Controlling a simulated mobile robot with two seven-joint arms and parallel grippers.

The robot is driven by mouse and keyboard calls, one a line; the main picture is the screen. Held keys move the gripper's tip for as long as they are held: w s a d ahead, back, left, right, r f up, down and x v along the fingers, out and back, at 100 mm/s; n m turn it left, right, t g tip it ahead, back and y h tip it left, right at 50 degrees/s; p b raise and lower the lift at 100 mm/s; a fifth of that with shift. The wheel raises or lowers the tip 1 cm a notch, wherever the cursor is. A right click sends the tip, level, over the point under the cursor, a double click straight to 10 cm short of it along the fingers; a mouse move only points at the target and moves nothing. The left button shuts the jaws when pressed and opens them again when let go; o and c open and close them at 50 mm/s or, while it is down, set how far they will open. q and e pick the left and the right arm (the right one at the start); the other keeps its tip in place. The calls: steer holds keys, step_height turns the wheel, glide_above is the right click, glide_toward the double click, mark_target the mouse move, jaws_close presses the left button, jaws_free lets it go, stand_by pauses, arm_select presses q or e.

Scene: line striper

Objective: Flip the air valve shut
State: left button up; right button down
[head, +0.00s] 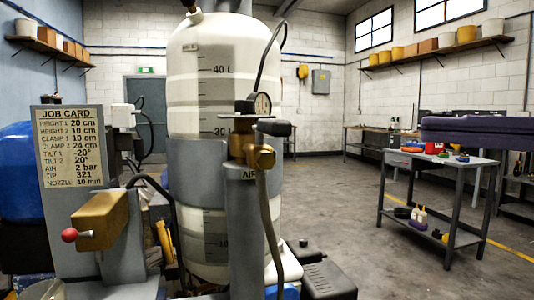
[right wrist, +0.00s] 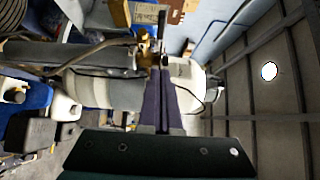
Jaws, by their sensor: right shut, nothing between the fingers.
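The air valve (head: 262,157) is a brass body on a grey post, beside a plate marked AIR (head: 248,174). My right gripper (head: 424,130), with long purple fingers, comes in from the right edge, shut and empty. In the head view it is clear to the right of the valve. In the right wrist view its closed fingers (right wrist: 160,75) point up the picture, with brass parts (right wrist: 143,48) beyond the tips. My left gripper is not in view.
A large white tank (head: 205,100) stands behind the valve. A grey hose (head: 268,215) hangs below the valve. At left are a job card (head: 67,148) and a brass box with a red-knobbed lever (head: 70,234). A grey cart (head: 440,165) stands at right; the floor between is open.

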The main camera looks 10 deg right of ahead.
mark_target(269, 126)
steer(key=shift+s+a, duration=0.1)
steer(key=shift+a, duration=0.05)
steer(key=s+a+p+x, duration=0.1)
steer(key=p+x, duration=0.4)
steer(key=x, duration=0.7)
steer(key=shift+s+a, duration=0.2)
steer(key=shift+a, duration=0.5)
